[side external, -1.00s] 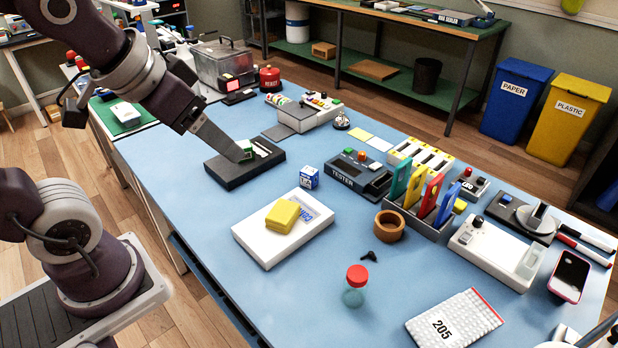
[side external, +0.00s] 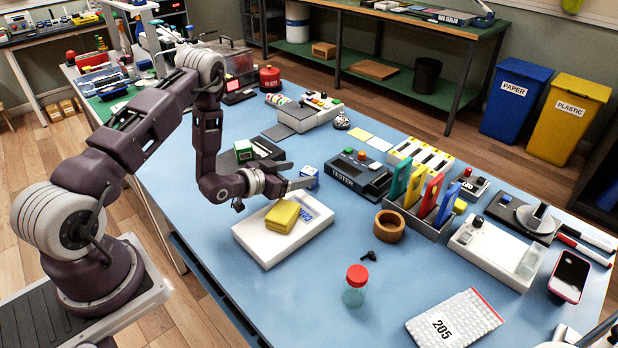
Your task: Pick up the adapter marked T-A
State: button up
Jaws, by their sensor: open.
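A small blue-and-white block (side external: 309,172) stands on the blue table, left of the tester. Its marking is too small to read, and I cannot make out T-A on any object. My gripper (side external: 301,174) is open and points right, with its fingertips at the block's left side. One finger partly covers the block. I cannot tell whether they touch or whether the block lies between the fingers. A green-and-white piece (side external: 243,150) is at the dark tray (side external: 268,150) behind my wrist, which partly hides the tray.
A white box (side external: 255,242) with a yellow block (side external: 283,215) on it lies just in front of my gripper. The tester (side external: 358,174) and the rack of coloured cards (side external: 425,222) stand to the right.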

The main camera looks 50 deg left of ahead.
aim_at(314, 169)
jog(key=x, duration=0.8)
jog(key=shift+w, duration=0.2)
grip_shut()
